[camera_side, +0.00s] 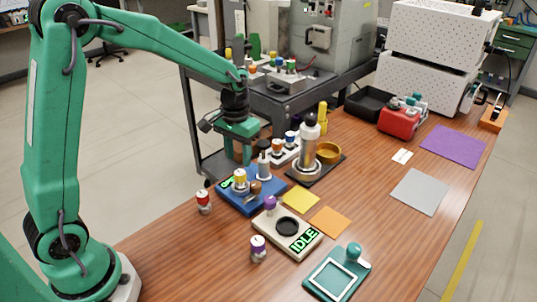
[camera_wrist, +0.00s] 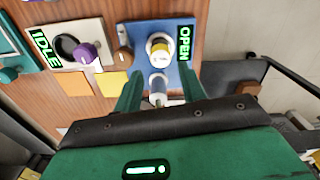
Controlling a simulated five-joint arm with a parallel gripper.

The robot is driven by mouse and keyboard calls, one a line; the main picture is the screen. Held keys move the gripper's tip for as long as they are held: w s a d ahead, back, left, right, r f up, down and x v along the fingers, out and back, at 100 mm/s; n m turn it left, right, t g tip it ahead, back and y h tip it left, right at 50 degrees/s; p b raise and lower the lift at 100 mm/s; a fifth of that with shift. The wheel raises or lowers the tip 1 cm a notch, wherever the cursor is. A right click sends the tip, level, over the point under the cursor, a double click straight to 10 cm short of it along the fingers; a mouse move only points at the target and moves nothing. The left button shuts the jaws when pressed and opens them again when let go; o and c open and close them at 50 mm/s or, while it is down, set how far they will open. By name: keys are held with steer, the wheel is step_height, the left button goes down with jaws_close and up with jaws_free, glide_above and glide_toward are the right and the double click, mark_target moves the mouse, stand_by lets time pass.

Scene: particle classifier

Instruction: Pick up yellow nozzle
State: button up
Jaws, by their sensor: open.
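A small white nozzle with a yellow band (camera_side: 240,178) stands on the blue board (camera_side: 248,203) near the table's left edge. In the wrist view the yellow-banded nozzle (camera_wrist: 158,46) sits on the blue board (camera_wrist: 183,75) beside a green OPEN label, just beyond my fingertips. My gripper (camera_side: 240,155) is above the back of the blue board; its green fingers are apart in the wrist view (camera_wrist: 160,74). A grey-white upright part (camera_wrist: 158,84) shows in the gap between the fingers, and it also stands on the board in the side view (camera_side: 263,166). I see nothing held.
A red-topped vial (camera_side: 203,201) stands left of the board. A cream IDLE device (camera_side: 293,247) with a purple knob, a purple-topped vial (camera_side: 258,248) and a teal frame (camera_side: 338,277) lie in front. A metal bottle (camera_side: 309,145) stands behind right. The front-left tabletop is clear.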

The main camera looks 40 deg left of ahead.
mark_target(240, 172)
steer(key=shift+f, duration=1.25)
steer(key=shift+f, duration=0.1)
steer(key=shift+f, duration=2.5)
steer(key=shift+c, duration=0.2)
steer(key=c, duration=0.8)
steer(key=shift+c, duration=0.2)
steer(key=shift+r, duration=0.1)
